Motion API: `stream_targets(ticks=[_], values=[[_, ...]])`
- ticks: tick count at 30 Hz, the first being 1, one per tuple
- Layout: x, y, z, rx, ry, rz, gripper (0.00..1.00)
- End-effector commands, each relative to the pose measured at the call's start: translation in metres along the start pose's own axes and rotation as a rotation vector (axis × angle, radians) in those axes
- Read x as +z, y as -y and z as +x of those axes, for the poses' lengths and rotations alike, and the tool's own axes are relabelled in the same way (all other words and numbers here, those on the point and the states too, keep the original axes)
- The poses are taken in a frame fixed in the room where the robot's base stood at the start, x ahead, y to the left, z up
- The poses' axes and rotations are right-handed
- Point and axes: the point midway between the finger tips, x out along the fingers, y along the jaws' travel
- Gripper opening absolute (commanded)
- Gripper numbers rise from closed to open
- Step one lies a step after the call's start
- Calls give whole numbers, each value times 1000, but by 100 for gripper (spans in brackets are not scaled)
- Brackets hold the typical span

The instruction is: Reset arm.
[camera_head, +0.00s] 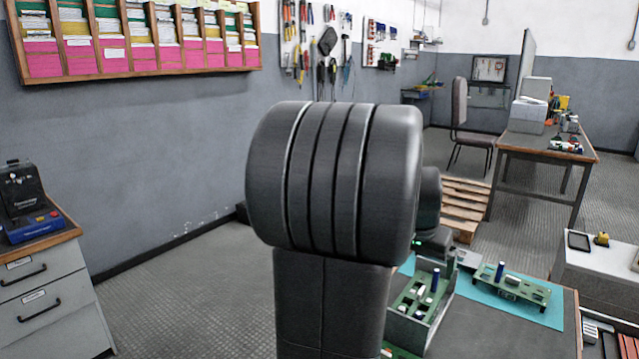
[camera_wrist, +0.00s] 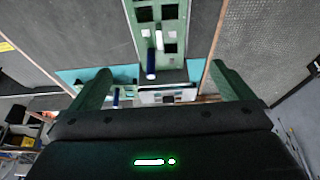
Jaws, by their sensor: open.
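My gripper (camera_wrist: 160,70) shows in the wrist view with its two fingers wide apart and nothing between them. Past the fingers is a grey bin holding a green circuit board (camera_wrist: 172,28) with a blue capacitor (camera_wrist: 151,64) and a white one (camera_wrist: 159,38). Another green board (camera_head: 525,291) with an upright blue capacitor (camera_head: 499,271) lies on a teal mat (camera_head: 545,314).
A grey drawer cabinet (camera_head: 50,300) with a black and blue device (camera_head: 28,205) stands at the left. A wooden pallet (camera_head: 463,203), a chair (camera_head: 470,120) and a desk (camera_head: 545,147) are farther back. Open floor (camera_head: 180,300) lies left of my arm.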

Motion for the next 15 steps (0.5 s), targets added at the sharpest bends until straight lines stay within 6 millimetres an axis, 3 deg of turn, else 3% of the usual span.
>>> stream_targets(ticks=[15], values=[[2, 0, 100, 1, 3, 0, 100]])
